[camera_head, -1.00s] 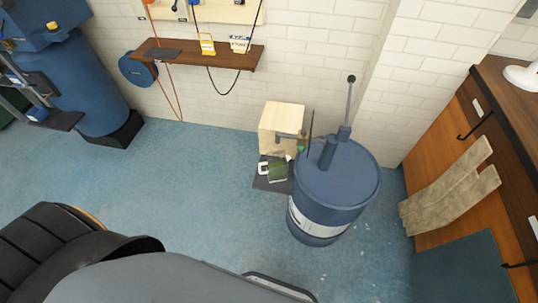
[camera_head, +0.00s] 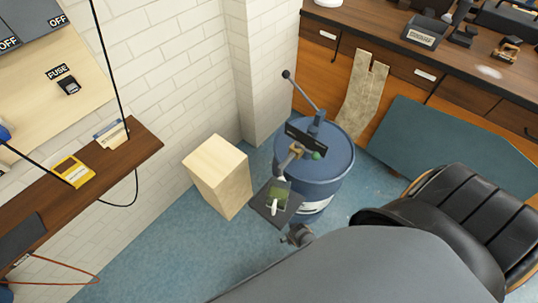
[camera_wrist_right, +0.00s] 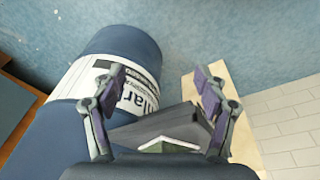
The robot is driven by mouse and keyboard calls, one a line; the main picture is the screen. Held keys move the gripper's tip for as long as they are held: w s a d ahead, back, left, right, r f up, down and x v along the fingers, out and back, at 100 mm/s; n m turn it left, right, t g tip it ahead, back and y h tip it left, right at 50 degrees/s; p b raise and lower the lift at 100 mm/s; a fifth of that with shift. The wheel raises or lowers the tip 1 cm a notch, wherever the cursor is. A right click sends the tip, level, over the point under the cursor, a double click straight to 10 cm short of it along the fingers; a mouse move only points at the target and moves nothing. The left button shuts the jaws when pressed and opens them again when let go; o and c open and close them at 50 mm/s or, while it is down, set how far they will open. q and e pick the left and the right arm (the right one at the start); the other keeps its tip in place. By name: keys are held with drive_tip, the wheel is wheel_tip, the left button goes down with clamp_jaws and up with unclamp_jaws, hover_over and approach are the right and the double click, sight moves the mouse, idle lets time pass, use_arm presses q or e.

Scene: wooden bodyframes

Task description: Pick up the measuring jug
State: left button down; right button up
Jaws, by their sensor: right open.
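What looks like the measuring jug (camera_head: 277,197) is a small dark green vessel with a white handle. In the head view it stands on a dark tray (camera_head: 262,211) beside the blue drum. My right gripper (camera_wrist_right: 159,76) is open and empty in the right wrist view, its two fingers apart, with the drum to the left. A small green and white piece (camera_wrist_right: 178,146) shows low between the fingers, possibly part of the jug; most of it is hidden. In the head view a small grey gripper-like part (camera_head: 300,235) sits just below the tray. My left gripper is not in view.
The blue drum (camera_head: 335,165) carries a hand pump with a long lever (camera_head: 303,92). A pale wooden box (camera_head: 222,178) stands left of the tray. A wall shelf (camera_head: 135,155) is at left, a workbench (camera_head: 385,52) at back right, a black seat (camera_head: 455,215) at right.

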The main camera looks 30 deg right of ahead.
drive_tip(key=o, duration=0.4)
drive_tip(key=w+a+r+m+h+p, duration=0.1)
drive_tip(key=w+r+m, duration=0.2)
drive_tip(key=w+r, duration=0.8)
drive_tip(key=shift+w+r+m+t, duration=0.15)
drive_tip(key=shift+r+m+t, duration=0.25)
drive_tip(key=shift+r, duration=0.45)
drive_tip(key=w+r+m+h+p, duration=0.1)
drive_tip(key=w+r+m, duration=0.2)
drive_tip(key=r, duration=0.4)
use_arm(q)
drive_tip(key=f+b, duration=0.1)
drive_tip(key=b, duration=0.2)
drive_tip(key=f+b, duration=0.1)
drive_tip(key=b, duration=0.2)
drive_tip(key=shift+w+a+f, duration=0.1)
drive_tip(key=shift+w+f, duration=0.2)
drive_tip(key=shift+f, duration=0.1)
use_arm(e)
drive_tip(key=x, duration=0.6)
drive_tip(key=shift+w+d, duration=0.2)
drive_tip(key=shift+d, duration=0.05)
drive_tip(key=b+x, duration=0.5)
drive_tip(key=b, duration=0.1)
drive_tip(key=shift+f, duration=0.15)
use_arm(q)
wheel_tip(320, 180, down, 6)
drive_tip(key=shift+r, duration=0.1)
use_arm(e)
drive_tip(key=c, duration=1.5)
